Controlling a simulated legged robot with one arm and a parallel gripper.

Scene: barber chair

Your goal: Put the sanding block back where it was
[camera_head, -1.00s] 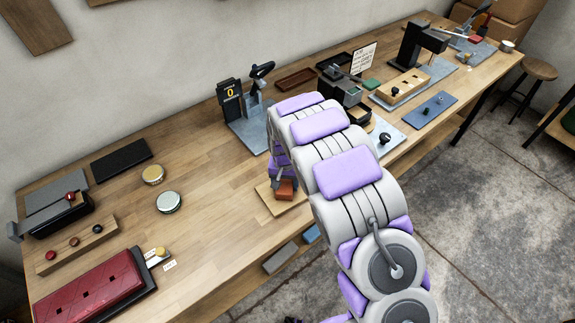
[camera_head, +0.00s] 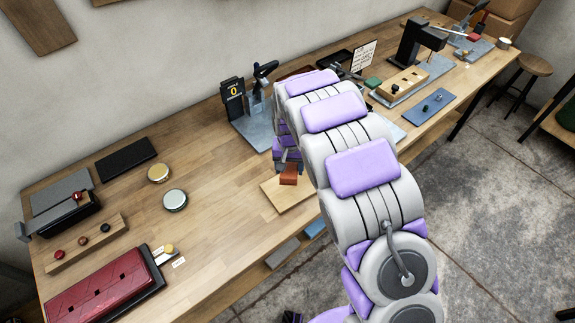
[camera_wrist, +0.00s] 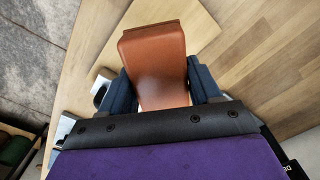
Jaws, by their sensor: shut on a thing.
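The sanding block, an orange-brown block (camera_wrist: 155,68), fills the space between the two dark blue fingers of my gripper (camera_wrist: 160,82) in the wrist view. My gripper is shut on it. In the head view the block (camera_head: 289,175) hangs under my gripper (camera_head: 288,163), over the back part of a light wooden board (camera_head: 285,200) at the bench's front edge. It appears to be a little above the board, but the exact gap cannot be told. My arm hides part of the bench behind it.
A press-like device with a yellow display (camera_head: 236,100) stands behind. Two round tins (camera_head: 175,200) lie left on open bench (camera_head: 220,215). A red padded case (camera_head: 105,285) sits front left. A shelf below holds grey and blue blocks (camera_head: 283,254). A black press (camera_head: 413,42) stands right.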

